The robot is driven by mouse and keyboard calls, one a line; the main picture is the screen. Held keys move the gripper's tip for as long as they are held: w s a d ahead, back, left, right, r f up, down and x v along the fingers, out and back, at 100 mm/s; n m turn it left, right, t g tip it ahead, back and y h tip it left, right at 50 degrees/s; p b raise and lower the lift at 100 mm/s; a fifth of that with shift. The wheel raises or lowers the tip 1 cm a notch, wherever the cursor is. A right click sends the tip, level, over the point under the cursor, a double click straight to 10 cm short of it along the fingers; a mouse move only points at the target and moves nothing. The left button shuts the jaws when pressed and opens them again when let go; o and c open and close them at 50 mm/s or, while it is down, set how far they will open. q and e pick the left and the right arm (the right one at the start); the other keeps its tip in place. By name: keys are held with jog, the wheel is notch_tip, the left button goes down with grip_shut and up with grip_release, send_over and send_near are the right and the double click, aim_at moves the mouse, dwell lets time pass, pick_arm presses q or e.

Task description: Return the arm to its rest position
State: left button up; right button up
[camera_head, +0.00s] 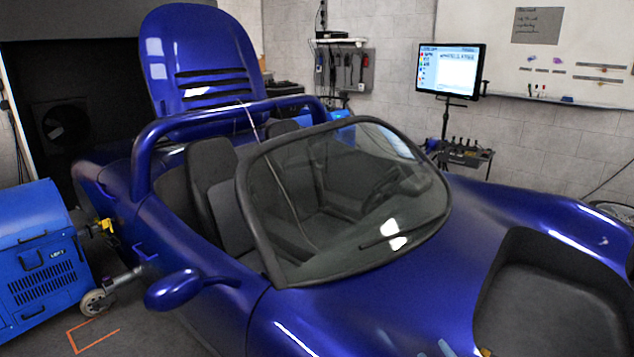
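Neither of my arms and neither gripper can be made out in the head view. The blue open-top car (400,275) fills the middle and right of the view. Its windshield (345,200) faces right, and its rear engine cover (200,62) is raised.
A monitor (449,70) on a stand and a small tool tray (466,153) stand behind the car. A whiteboard (590,50) and a tool panel (344,68) are on the wall. An orange mark (90,338) lies on the floor by the unit's wheel (96,302).

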jog(key=s+d+f+m+g+h, duration=0.1)
jog(key=s+d+f+m+g, duration=0.15)
jog(key=s+g, duration=0.45)
jog(key=s+d+f+m+g+h, duration=0.15)
jog(key=s+f, duration=0.25)
jog(key=s, duration=0.6)
jog(key=s+d+f+m+g, duration=0.1)
jog(key=s+f+m+g, duration=0.25)
jog(key=s+g, duration=0.4)
jog(key=w+a+f+n+t+y+b, duration=0.1)
jog(key=w+a+f+t+y+b, duration=0.45)
jog(key=w+a+t+b, duration=0.4)
pick_arm(q)
notch_tip(320, 180, up, 16)
jog(key=s+a+p, duration=0.1)
jog(key=p, duration=3)
jog(key=shift+a+r+p, duration=0.15)
jog(key=shift+a+p, duration=0.05)
jog(key=shift+p, duration=0.15)
pick_arm(e)
jog(key=s+d+r+h, duration=0.1)
jog(key=s+r, duration=0.1)
jog(key=r, duration=0.5)
jog(key=s+d+r+h, duration=0.1)
jog(key=s+r, duration=0.2)
jog(key=r, duration=0.4)
jog(key=shift+d+h, duration=0.3)
